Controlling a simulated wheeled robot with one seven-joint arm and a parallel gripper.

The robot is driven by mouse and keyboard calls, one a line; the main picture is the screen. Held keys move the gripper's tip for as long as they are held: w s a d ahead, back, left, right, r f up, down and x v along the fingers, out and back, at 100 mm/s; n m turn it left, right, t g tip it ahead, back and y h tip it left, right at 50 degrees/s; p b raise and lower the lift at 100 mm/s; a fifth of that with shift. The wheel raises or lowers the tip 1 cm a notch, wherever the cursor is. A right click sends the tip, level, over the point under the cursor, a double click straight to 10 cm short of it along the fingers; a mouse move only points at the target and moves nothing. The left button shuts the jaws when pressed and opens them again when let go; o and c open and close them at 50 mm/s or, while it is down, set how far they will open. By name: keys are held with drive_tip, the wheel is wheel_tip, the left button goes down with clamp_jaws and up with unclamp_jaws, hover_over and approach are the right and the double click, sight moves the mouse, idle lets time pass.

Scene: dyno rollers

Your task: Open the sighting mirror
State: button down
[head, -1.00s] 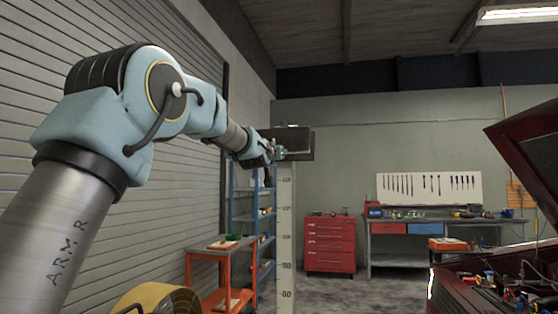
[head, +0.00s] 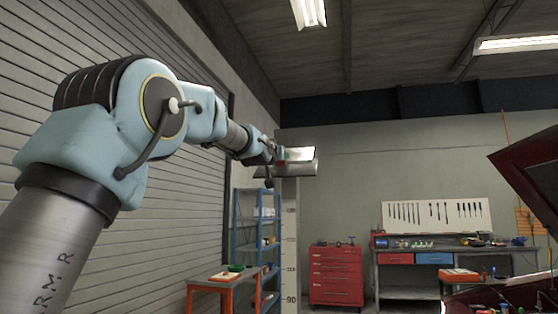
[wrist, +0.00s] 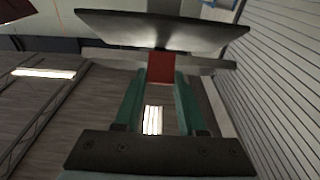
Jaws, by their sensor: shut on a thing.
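The sighting mirror (head: 300,154) is at the end of my outstretched arm, on top of a tall white measuring post (head: 289,240). A bright face shows above a grey plate, and the panel looks tilted. In the wrist view the mirror's dark panel (wrist: 160,30) spans the top of the picture, with a red tab (wrist: 161,68) below it. My gripper (wrist: 161,80) has its green fingers shut on the red tab. In the head view my gripper (head: 275,156) is at the mirror's left side, small and partly hidden by my wrist.
A red tool cabinet (head: 336,276) and a workbench (head: 410,258) are at the back wall. A dark red car hood (head: 530,165) is raised at right.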

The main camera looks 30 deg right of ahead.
drive_tip(key=shift+r, duration=0.25)
drive_tip(key=c, duration=0.8)
unclamp_jaws()
drive_tip(key=o, duration=0.3)
drive_tip(key=shift+f, duration=0.2)
drive_tip(key=b+v, duration=0.5)
drive_tip(key=v, duration=0.5)
drive_tip(key=shift+s+a, duration=0.25)
drive_tip(key=shift+s, duration=0.05)
